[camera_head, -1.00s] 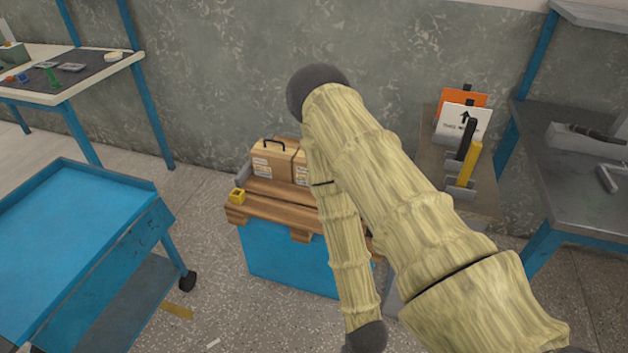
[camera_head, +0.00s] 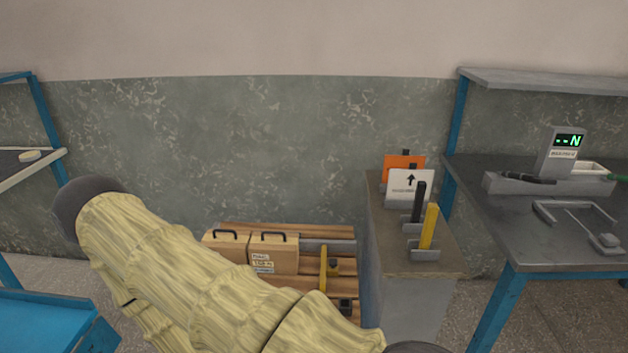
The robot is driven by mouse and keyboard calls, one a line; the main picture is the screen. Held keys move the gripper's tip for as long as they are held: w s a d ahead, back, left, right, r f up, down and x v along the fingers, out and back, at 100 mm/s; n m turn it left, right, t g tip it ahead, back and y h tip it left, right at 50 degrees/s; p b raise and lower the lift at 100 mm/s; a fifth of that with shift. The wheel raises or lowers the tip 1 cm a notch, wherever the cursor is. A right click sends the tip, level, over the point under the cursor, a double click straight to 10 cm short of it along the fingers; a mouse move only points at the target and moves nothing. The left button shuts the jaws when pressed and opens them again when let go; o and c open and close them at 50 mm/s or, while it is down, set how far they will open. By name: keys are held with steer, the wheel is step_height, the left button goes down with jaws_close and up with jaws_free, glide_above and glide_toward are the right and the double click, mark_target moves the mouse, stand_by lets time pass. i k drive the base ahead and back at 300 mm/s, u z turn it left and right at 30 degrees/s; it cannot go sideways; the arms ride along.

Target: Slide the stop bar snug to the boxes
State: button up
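Two tan boxes with black handles, a left one (camera_head: 225,245) and a right one (camera_head: 274,255) with labels on its front, stand side by side on a slatted wooden deck (camera_head: 340,232). A yellow upright bar (camera_head: 323,268), which looks like the stop bar, stands right of the boxes with a gap between. My arm crosses the lower left and hides the deck's left and front. My gripper is not visible.
A grey stand (camera_head: 440,262) right of the deck holds an orange card (camera_head: 403,166), a white arrow card (camera_head: 410,187), and black and yellow upright bars. A grey workbench (camera_head: 530,225) with a display is farther right. A blue cart (camera_head: 50,325) is lower left.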

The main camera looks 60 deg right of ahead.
mark_target(331, 269)
steer(key=i, duration=0.9)
steer(key=z, duration=1.8)
